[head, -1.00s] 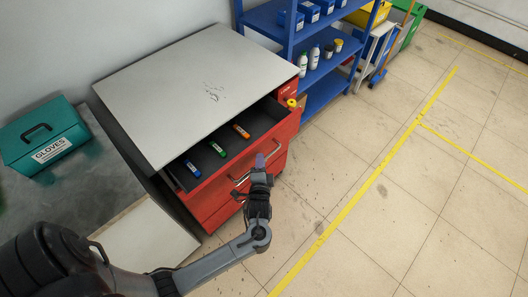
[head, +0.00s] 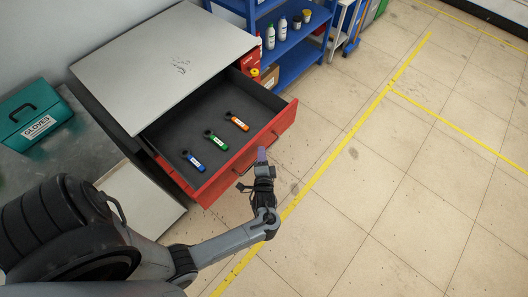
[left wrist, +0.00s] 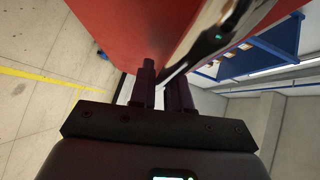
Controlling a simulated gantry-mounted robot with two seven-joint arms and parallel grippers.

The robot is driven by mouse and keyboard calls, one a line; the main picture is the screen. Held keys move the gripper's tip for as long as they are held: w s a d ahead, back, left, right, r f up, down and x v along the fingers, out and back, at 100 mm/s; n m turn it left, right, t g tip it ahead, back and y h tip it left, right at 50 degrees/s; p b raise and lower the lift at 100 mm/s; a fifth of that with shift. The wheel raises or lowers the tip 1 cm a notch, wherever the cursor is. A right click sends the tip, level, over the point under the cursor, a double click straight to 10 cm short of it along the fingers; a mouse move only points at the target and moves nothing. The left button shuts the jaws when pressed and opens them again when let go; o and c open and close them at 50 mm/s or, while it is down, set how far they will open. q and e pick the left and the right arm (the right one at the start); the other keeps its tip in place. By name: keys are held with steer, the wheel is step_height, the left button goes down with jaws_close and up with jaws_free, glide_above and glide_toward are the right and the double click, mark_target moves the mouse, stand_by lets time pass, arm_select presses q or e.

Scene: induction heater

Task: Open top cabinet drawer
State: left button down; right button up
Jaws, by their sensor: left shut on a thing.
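The red cabinet's top drawer (head: 278,128) stands pulled well out from under the grey cabinet top (head: 165,55) in the head view. Its dark inside holds a blue (head: 194,161), a green (head: 216,142) and an orange (head: 238,123) handled tool. My left gripper (head: 260,160) is at the drawer front, shut on the drawer handle (head: 243,165). In the left wrist view, the gripper's dark fingers (left wrist: 160,88) are close together at the handle (left wrist: 195,62), beside the red drawer front (left wrist: 130,30). My right gripper is in neither view.
A teal gloves box (head: 38,118) sits on the grey bench at the left. A blue shelf (head: 300,55) with bottles stands behind the cabinet. The tiled floor (head: 400,190) to the right of the drawer is clear, crossed by yellow lines.

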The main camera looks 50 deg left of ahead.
arm_select(q)
steer(key=shift+d, duration=0.2)
steer(key=c, duration=1.2)
jaws_free()
steer(key=shift+w, duration=0.1)
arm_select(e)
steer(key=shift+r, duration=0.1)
